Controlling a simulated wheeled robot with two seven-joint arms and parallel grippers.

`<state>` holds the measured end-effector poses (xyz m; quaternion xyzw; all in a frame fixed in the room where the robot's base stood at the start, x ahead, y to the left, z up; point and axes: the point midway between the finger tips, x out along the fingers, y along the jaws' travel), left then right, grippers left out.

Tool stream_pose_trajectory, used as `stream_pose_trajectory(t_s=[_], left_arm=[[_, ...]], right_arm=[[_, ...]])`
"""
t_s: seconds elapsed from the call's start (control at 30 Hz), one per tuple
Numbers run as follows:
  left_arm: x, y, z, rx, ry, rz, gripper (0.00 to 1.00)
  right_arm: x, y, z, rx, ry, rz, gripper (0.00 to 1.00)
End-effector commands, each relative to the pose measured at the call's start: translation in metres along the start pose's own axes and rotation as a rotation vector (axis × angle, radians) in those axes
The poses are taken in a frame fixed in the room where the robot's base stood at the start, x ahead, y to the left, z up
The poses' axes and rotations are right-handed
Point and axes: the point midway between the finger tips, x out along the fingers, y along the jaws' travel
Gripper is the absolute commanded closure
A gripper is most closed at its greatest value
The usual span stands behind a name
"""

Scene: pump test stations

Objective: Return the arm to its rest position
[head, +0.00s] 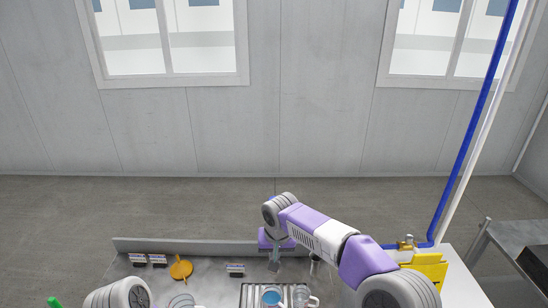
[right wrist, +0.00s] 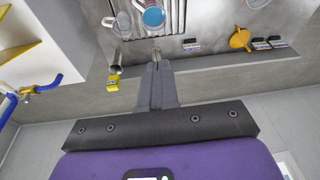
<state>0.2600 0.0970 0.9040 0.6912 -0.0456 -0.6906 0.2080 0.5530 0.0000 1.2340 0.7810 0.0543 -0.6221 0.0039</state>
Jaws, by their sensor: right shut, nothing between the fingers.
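My right arm reaches in from the lower right in the head view. Its gripper (head: 274,267) points down over the bench, behind the drain grate (head: 246,296). In the right wrist view the same gripper (right wrist: 157,62) has its fingers together with nothing between them. Its tips appear close to the tap at the grate's edge; whether they touch, I cannot tell. Only a rounded grey link of my left arm shows at the lower left of the head view; its gripper is out of frame.
A cup with blue inside (head: 271,297) and a clear jug (head: 301,296) stand on the grate. An orange funnel (head: 181,268) and small labelled blocks (head: 235,269) lie left. Blue pipe (head: 470,130) and yellow panels (head: 430,268) stand right. A low ledge runs along the bench's back.

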Motion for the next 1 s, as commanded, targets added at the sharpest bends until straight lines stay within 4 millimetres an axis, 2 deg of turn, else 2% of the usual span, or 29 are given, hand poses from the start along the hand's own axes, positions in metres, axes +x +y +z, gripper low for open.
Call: stream_pose_trajectory(t_s=[0.07, 0.17, 0.27, 0.3, 0.37, 0.4, 0.47, 0.5, 0.57, 0.6, 0.7, 0.8, 0.9, 1.0], left_arm=[[0.008, -0.003, 0.000, 0.000, 0.000, 0.000, 0.57], [0.021, -0.008, -0.001, 0.000, 0.000, 0.000, 0.57], [0.038, -0.014, -0.002, 0.000, 0.000, 0.000, 0.57], [0.045, -0.017, -0.002, 0.000, 0.000, 0.000, 0.57], [0.055, -0.021, -0.002, 0.000, 0.000, 0.000, 0.57], [0.062, -0.023, -0.003, 0.000, 0.000, 0.000, 0.57], [0.073, -0.027, -0.003, 0.000, 0.000, 0.000, 0.57], [0.080, -0.030, -0.003, 0.000, 0.000, 0.000, 0.57], [0.091, -0.034, -0.004, 0.000, 0.000, 0.000, 0.57], [0.099, -0.037, -0.004, 0.000, 0.000, 0.000, 0.57], [0.115, -0.043, -0.005, 0.000, 0.000, 0.000, 0.57], [0.127, -0.048, -0.005, 0.000, 0.000, 0.000, 0.57], [0.133, -0.050, -0.006, 0.000, 0.000, 0.000, 0.57], [0.136, -0.051, -0.006, 0.000, 0.000, 0.000, 0.57]], right_arm=[[0.029, 0.004, 0.010, -0.007, -0.023, -0.015, 1.00], [0.084, 0.010, 0.033, -0.019, -0.061, -0.061, 1.00], [0.152, 0.019, 0.070, -0.020, -0.104, -0.129, 1.00], [0.178, 0.023, 0.087, -0.015, -0.119, -0.157, 1.00], [0.215, 0.029, 0.114, 0.003, -0.140, -0.198, 1.00], [0.239, 0.034, 0.134, 0.018, -0.152, -0.223, 1.00], [0.272, 0.041, 0.166, 0.051, -0.167, -0.258, 1.00], [0.292, 0.046, 0.189, 0.075, -0.177, -0.277, 1.00], [0.321, 0.055, 0.224, 0.119, -0.186, -0.300, 1.00], [0.337, 0.061, 0.249, 0.151, -0.192, -0.310, 1.00], [0.368, 0.075, 0.306, 0.228, -0.198, -0.316, 1.00], [0.383, 0.086, 0.351, 0.290, -0.201, -0.300, 1.00], [0.389, 0.094, 0.381, 0.329, -0.201, -0.281, 1.00], [0.390, 0.098, 0.396, 0.348, -0.201, -0.267, 1.00]])
